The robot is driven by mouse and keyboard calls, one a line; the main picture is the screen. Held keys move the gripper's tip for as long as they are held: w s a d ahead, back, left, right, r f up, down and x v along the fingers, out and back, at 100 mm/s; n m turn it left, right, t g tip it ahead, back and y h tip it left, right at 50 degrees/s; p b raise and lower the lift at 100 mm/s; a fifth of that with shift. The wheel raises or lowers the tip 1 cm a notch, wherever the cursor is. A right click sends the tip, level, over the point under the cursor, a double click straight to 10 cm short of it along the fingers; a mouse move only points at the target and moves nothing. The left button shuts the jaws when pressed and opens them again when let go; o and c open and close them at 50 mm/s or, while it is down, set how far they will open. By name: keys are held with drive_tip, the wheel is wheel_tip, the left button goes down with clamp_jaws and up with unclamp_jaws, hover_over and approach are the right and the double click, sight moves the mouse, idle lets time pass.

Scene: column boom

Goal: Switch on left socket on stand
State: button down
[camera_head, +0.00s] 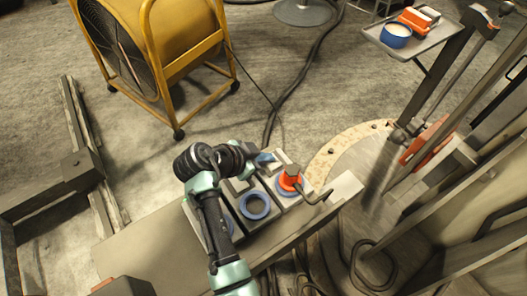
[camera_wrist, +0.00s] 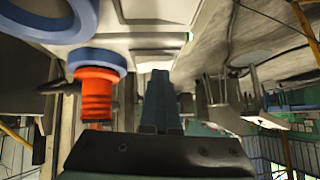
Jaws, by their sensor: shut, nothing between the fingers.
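The stand (camera_head: 130,258) is a long grey bench with a row of grey socket boxes. The middle socket (camera_head: 255,205) has an empty blue ring. The right socket has an orange plug (camera_head: 290,178) in it, with a cable bending off right. The left socket (camera_head: 230,224) is mostly hidden behind my arm; only a blue edge shows. My gripper (camera_head: 266,158) is over the far side of the boxes, and its fingers are shut and empty in the wrist view (camera_wrist: 160,95). There, the orange plug (camera_wrist: 96,95) and a blue ring (camera_wrist: 45,30) are at left. Switch positions cannot be made out.
A yellow fan (camera_head: 165,45) stands behind on the floor. Black cables run behind the stand. A small tray (camera_head: 425,45) with a blue-rimmed tin is at upper right. Metal beams and a round plate crowd the right. Floor at left is clear beyond a metal frame (camera_head: 80,160).

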drive_tip(key=shift+s+d, duration=0.2)
drive_tip(key=shift+s, duration=0.1)
drive_tip(key=shift+r, duration=0.1)
drive_tip(key=p+v, duration=0.2)
drive_tip(key=v, duration=1.1)
drive_tip(key=shift+p, duration=0.3)
drive_tip(key=shift+w, duration=0.15)
